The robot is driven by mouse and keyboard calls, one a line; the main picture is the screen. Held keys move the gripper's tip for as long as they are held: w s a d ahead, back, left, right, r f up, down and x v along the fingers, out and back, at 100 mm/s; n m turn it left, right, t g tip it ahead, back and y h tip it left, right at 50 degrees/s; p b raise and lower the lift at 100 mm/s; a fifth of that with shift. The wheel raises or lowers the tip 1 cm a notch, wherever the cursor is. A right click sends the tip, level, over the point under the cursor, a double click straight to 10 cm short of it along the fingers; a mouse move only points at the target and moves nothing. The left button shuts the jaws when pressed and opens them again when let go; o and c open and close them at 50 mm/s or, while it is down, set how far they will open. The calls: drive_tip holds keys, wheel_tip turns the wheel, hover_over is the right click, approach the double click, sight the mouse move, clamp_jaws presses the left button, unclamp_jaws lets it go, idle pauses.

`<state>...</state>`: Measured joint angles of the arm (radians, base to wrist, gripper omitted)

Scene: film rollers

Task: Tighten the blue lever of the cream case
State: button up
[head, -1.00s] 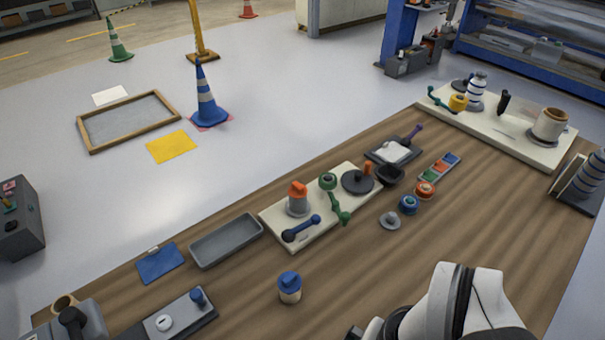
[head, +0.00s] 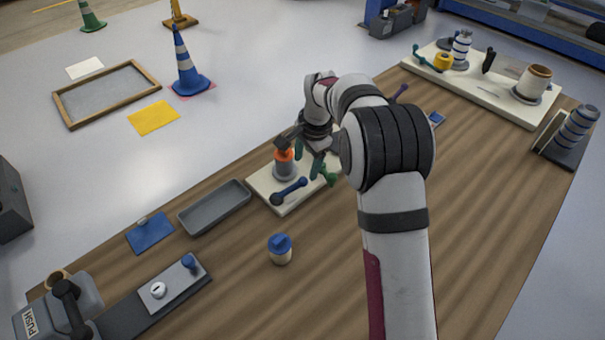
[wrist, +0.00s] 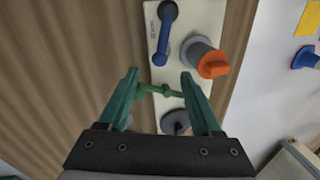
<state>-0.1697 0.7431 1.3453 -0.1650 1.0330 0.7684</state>
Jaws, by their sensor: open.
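The cream case (head: 261,188) is a flat cream slab on the wooden table. The blue lever (head: 291,190), with a dark round end, lies along its near left part. In the wrist view the blue lever (wrist: 164,32) is beyond my fingertips, apart from them. An orange-topped grey cylinder (head: 284,163) stands beside it. A green lever (head: 328,175) is on the same case; in the wrist view it (wrist: 160,91) appears between my fingers. My gripper (head: 308,160) is open and empty above the case; it also shows in the wrist view (wrist: 159,74). My arm hides the case's right part.
A small cream jar with a blue cap (head: 281,250) stands in front of the case. A grey tray (head: 214,208) lies left of it. A second cream board (head: 490,92) with several parts is at the back right. Bare table lies around the jar.

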sight(303, 179)
drive_tip(key=f, duration=0.3)
drive_tip(key=w+f, duration=0.1)
drive_tip(key=f, duration=0.2)
drive_tip(key=a+f, duration=0.1)
drive_tip(key=f, duration=0.2)
drive_tip(key=shift+w+f, duration=0.1)
drive_tip(key=shift+w, duration=0.15)
clamp_jaws()
idle(0.9)
